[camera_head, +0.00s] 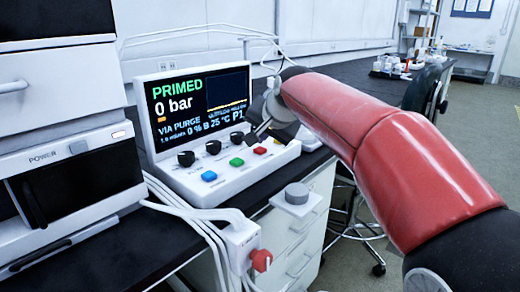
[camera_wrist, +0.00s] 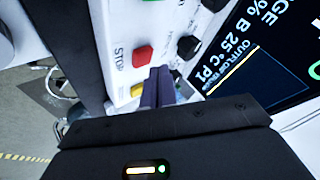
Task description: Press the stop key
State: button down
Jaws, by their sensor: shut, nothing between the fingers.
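The stop key is a red square button (camera_wrist: 142,56) with the word STOP printed beside it in the wrist view. In the head view the red key (camera_head: 260,150) sits at the right of the key row on the white control panel (camera_head: 225,188). My gripper (camera_head: 260,132) is above the panel's right end, just behind the red key. In the wrist view its shut fingers (camera_wrist: 160,72) point at the panel beside the red key, with nothing between them. I cannot tell whether the fingertips touch the panel.
A yellow key (camera_wrist: 137,90) lies beside the fingers. Green (camera_head: 237,162) and blue (camera_head: 209,176) keys and black knobs (camera_head: 186,158) share the panel. The screen (camera_head: 200,105) behind reads PRIMED, 0 bar. White instruments (camera_head: 60,90) stand left. Cables and a red-knobbed box (camera_head: 240,245) are in front.

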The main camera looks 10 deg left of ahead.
aim_at(262, 151)
jog(key=shift+f, duration=0.1)
dwell(0.4)
jog(key=shift+f, duration=0.35)
jog(key=shift+f+b, duration=0.55)
jog(key=shift+b, duration=0.1)
dwell(0.5)
jog(key=shift+r, duration=0.1)
jog(key=shift+r+p, duration=0.85)
jog(key=shift+p, duration=0.05)
jog(key=shift+r, duration=0.1)
notch_tip(262, 151, up, 5)
jog(key=p, duration=0.4)
dwell(0.5)
